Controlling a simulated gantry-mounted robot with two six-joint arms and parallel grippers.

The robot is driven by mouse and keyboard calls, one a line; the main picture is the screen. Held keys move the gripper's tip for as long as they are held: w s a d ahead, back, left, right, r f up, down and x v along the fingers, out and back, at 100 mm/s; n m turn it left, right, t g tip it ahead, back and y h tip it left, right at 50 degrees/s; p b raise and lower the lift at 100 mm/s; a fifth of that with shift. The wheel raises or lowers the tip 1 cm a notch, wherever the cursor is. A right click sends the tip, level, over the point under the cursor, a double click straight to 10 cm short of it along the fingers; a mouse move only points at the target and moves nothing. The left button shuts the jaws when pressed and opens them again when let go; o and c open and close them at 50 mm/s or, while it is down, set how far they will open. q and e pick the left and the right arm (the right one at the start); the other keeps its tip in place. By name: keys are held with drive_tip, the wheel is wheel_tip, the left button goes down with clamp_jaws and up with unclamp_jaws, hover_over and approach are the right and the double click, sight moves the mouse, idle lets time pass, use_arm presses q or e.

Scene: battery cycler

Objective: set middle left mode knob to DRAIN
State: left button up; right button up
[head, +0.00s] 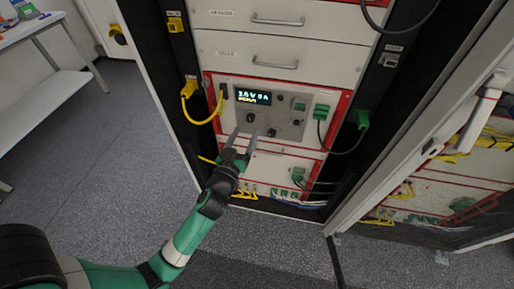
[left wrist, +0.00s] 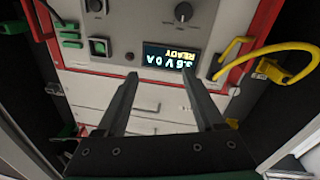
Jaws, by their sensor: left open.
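The cycler panel (head: 235,113) is grey, framed in red, with a lit display (head: 253,97) reading about "3.6 V 0 A" and, in the left wrist view (left wrist: 168,57), "READY". A dark knob (head: 250,117) sits below the display; it also shows at the top of the upside-down left wrist view (left wrist: 183,12). Another dark knob (head: 271,132) sits lower right. Which is the mode knob, and its setting, I cannot tell; labels are too small. My left gripper (head: 243,135) is open and empty in front of the panel's lower part, its fingers apart from the knobs. My right gripper is out of view.
A yellow cable (head: 207,121) loops at the panel's left, and green connectors with a dark cable (head: 343,150) hang at its right. Drawers with handles (head: 275,62) are above. An open cabinet door (head: 410,145) stands to the right.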

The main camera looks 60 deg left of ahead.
use_arm(q)
drive_tip(key=b, duration=0.2)
approach(250, 120)
drive_tip(key=v, duration=0.4)
drive_tip(key=shift+g, duration=0.4)
drive_tip(key=x, duration=0.4)
drive_tip(key=b+x, duration=0.1)
drive_tip(key=x, duration=0.7)
drive_tip(key=shift+w+r+b, duration=0.1)
drive_tip(key=shift+r+b, duration=0.2)
drive_tip(key=shift+r, duration=0.05)
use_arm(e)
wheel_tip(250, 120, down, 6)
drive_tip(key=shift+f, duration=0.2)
use_arm(q)
drive_tip(key=shift+d, duration=0.1)
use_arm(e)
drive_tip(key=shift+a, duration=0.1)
use_arm(q)
clamp_jaws()
